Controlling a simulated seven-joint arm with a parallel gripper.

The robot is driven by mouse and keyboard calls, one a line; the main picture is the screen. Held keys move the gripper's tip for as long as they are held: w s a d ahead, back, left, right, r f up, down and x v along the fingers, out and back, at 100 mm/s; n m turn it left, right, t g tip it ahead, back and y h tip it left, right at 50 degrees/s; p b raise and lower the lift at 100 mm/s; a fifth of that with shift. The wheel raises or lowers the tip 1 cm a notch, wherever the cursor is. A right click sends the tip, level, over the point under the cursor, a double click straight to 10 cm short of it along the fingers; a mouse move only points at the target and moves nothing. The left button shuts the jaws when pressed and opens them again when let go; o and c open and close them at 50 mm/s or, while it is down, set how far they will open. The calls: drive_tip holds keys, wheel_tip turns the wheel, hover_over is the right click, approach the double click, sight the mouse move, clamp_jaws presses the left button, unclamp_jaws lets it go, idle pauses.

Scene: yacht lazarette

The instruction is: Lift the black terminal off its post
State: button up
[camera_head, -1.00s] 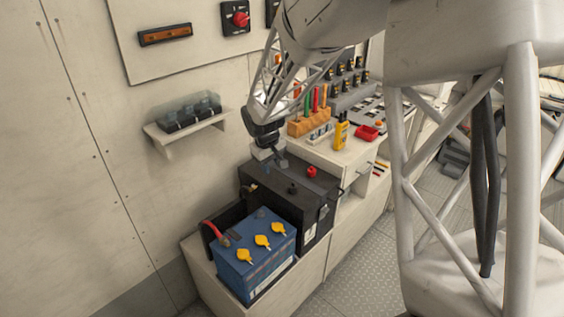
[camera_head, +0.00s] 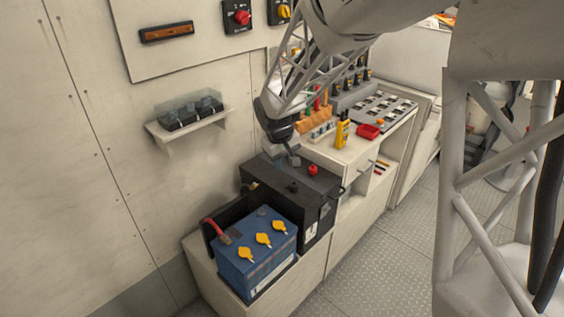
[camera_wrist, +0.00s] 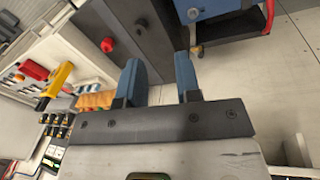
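A black battery (camera_head: 262,174) stands against the wall, with a dark knob-like terminal (camera_head: 293,186) and a red one (camera_head: 313,169) on top. In the wrist view the dark terminal (camera_wrist: 138,28) and the red one (camera_wrist: 107,45) show ahead of the fingers. My gripper (camera_head: 292,160) is above the back of the black battery, apart from the dark terminal. In the wrist view its two blue fingers (camera_wrist: 160,78) are spread with nothing between them. A blue battery (camera_head: 252,262) with yellow caps stands in front; a dark clamp on a red cable (camera_head: 213,229) lies at its left edge.
A wall shelf (camera_head: 170,136) with covered dark items is left of my gripper. Behind it, a bench holds an orange tool block (camera_head: 318,122), a yellow meter (camera_head: 342,130) and a red tray (camera_head: 368,131). The floor (camera_head: 360,255) at right is open.

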drive_tip(key=shift+s+f, duration=0.2)
drive_tip(key=shift+f, duration=0.1)
drive_tip(key=c, duration=0.5)
drive_tip(key=s+f+m+g+y, duration=0.1)
drive_tip(key=f, duration=0.1)
drive_tip(key=s+a+f+m+g+y, duration=0.1)
drive_tip(key=s+f+m, duration=0.1)
drive_tip(key=s+f+m+g+y, duration=0.1)
drive_tip(key=s+f+m, duration=0.1)
drive_tip(key=f, duration=0.1)
drive_tip(key=shift+a+g, duration=0.3)
clamp_jaws()
drive_tip(key=s+a+f+m+y, duration=0.3)
drive_tip(key=a+f+m+y, duration=0.3)
drive_tip(key=m+y, duration=0.5)
drive_tip(key=w+d+f+m+t, duration=0.3)
drive_tip(key=d+m+t, duration=0.2)
drive_tip(key=m, duration=0.3)
drive_tip(key=w+d+f+m+t+h, duration=0.1)
drive_tip(key=w+d+f+m+t, duration=0.2)
drive_tip(key=m+t, duration=0.5)
drive_tip(key=shift+w+d+f+m+t, duration=0.35)
drive_tip(key=shift+w+d+m, duration=0.15)
drive_tip(key=shift+d, duration=0.65)
